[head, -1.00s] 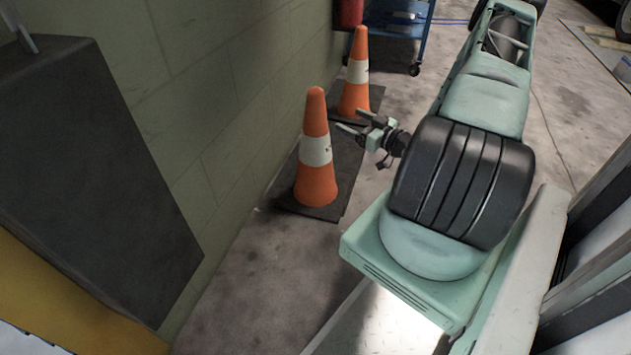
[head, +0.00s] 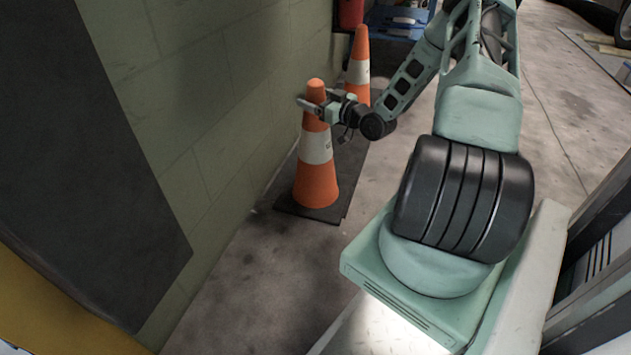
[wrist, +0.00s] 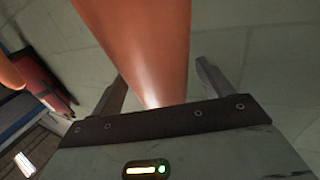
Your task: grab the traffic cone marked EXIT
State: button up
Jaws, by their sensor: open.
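Two orange cones with white bands stand upright by the wall: a nearer one (head: 316,180) and a farther one (head: 359,70). No EXIT marking can be read on either. My gripper (head: 313,103) is open at the upper part of the nearer cone, below its tip. In the wrist view the nearer cone (wrist: 145,40) stands between the two open fingers, with a gap beside the right finger. The farther cone (wrist: 8,76) shows at the left edge there. My gripper partly hides the nearer cone, and the farther cone's lower part is hidden.
The nearer cone stands on a dark base (head: 325,212). A green block wall (head: 225,110) runs close along the left of the cones. A blue cart (head: 400,20) and a red object (head: 350,12) are behind them. Bare floor (head: 265,265) lies in front.

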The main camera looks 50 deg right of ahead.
jog(key=shift+w, duration=0.2)
grip_shut()
jog(key=shift+r, duration=0.2)
